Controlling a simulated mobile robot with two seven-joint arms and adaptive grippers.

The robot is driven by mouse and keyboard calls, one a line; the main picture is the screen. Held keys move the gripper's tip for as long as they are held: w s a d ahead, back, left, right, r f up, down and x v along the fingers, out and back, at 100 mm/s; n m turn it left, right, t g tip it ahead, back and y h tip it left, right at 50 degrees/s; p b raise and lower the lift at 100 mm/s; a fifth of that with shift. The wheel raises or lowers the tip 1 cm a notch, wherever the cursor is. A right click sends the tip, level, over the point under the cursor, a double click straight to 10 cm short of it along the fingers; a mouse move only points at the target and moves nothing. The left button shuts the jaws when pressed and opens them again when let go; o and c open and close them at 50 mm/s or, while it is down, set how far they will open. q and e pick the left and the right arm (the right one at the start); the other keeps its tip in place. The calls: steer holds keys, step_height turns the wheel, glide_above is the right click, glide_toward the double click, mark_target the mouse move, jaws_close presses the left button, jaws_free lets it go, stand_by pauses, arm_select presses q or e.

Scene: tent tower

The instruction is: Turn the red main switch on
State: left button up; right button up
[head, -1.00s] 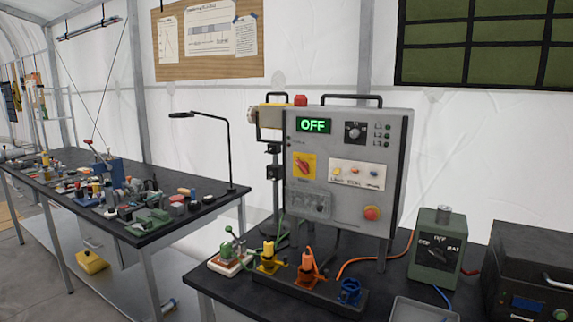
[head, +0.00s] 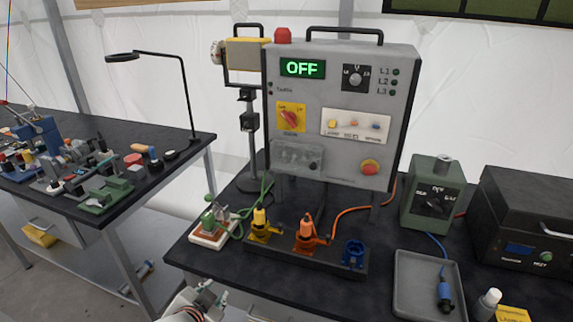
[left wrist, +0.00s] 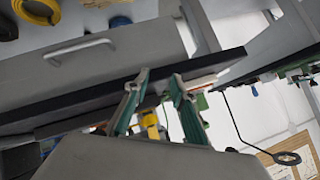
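The red main switch (head: 289,118) is a rotary knob on a yellow plate, on the front of the grey control panel (head: 340,60). The knob sits tilted on its plate, and the green display (head: 302,68) above it reads OFF. My left gripper (head: 208,296) shows at the bottom edge of the head view, below and left of the panel, well apart from the switch. In the left wrist view, the two green-padded fingers of my left gripper (left wrist: 160,78) are spread with nothing between them. My right gripper is not in view.
A strip of coloured plugs (head: 305,236) stands on the black table below the panel. A green box (head: 432,195), a grey tray (head: 408,290) and a black case (head: 525,215) are to the right. A lamp (head: 186,90) and cluttered bench (head: 195,145) are at left.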

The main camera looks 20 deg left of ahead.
arm_select(q)
steer(key=w+r+n+t, duration=0.1)
steer(key=w+r+n, duration=0.1)
steer(key=w+r, duration=0.3)
steer(key=n+t+h, duration=0.3)
steer(key=n+t, duration=0.4)
steer(key=n, duration=0.3)
glide_toward(286, 119)
steer(key=w, duration=0.2)
steer(key=shift+w+d+f+p, duration=0.1)
steer(key=shift+w+p, duration=0.2)
steer(key=shift+w, duration=1.4)
steer(key=shift+w+f+p, duration=0.1)
steer(key=shift+w+p, duration=0.15)
steer(key=shift+w, duration=1.5)
steer(key=shift+r, duration=0.1)
jaws_close()
